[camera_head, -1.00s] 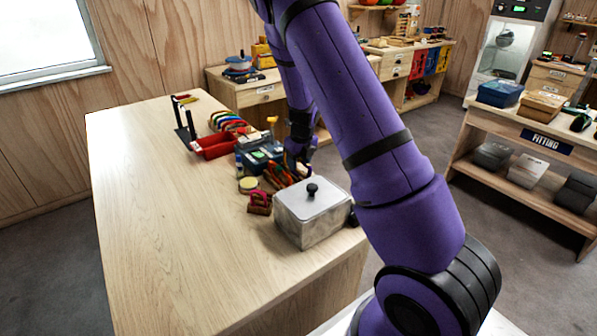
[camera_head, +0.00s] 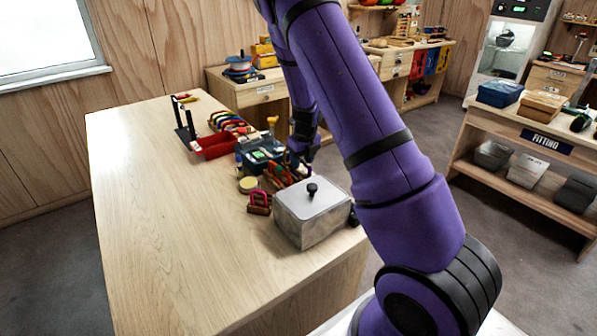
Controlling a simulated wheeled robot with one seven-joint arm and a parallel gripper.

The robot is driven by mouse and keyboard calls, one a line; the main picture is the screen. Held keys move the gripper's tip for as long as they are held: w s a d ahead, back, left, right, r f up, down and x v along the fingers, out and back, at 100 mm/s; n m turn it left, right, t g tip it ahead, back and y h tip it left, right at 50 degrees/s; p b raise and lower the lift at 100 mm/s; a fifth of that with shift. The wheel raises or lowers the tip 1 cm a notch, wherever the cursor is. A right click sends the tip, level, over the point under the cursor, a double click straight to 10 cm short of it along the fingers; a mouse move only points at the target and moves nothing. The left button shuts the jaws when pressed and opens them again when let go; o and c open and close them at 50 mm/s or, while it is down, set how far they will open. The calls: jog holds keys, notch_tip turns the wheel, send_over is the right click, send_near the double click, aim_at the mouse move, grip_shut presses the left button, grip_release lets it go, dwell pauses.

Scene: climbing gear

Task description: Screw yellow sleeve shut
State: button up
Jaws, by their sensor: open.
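A small yellow piece (camera_head: 272,121) stands upright at the far side of a dark device with a lit green display (camera_head: 259,155), on the table's right side. It is too small to tell whether it is the yellow sleeve or how far that is screwed. My gripper (camera_head: 300,164) is just right of the device, above the table's right edge, pointing down. It is open; nothing shows between its fingers, though they are small and dark here. Orange-handled tools lie just below it in the picture.
A grey lidded box (camera_head: 312,211) with a black knob stands at the table's near right corner. Left of it are a pink-and-brown item (camera_head: 259,202) and a round yellowish disc (camera_head: 248,185). A red tray (camera_head: 214,145) and black stand (camera_head: 185,128) are farther back. The table's left is clear.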

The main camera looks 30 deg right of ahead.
jog(key=shift+d, duration=0.2)
jog(key=shift+r, duration=0.1)
jog(key=shift+r, duration=1.3)
jog(key=shift+a, duration=0.1)
jog(key=shift+a, duration=0.7)
jog(key=shift+f, duration=1.4)
